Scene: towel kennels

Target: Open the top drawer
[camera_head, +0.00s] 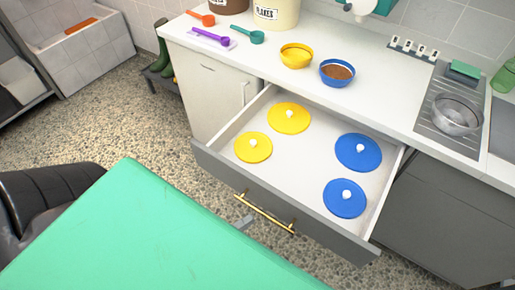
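The top drawer (290,215) is pulled well out of the grey-fronted counter, and its white inside shows. Its brass bar handle (265,212) is on the front panel. My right gripper is not in view. Two yellow lids (254,147) and two blue lids (358,152) lie in the drawer.
A green tabletop (130,235) fills the lower left, close to the drawer front. The white counter (390,95) holds a yellow bowl (296,56), a blue bowl of brown food (337,73) and scoops. A metal bowl (456,114) stands at right. Speckled floor shows at left.

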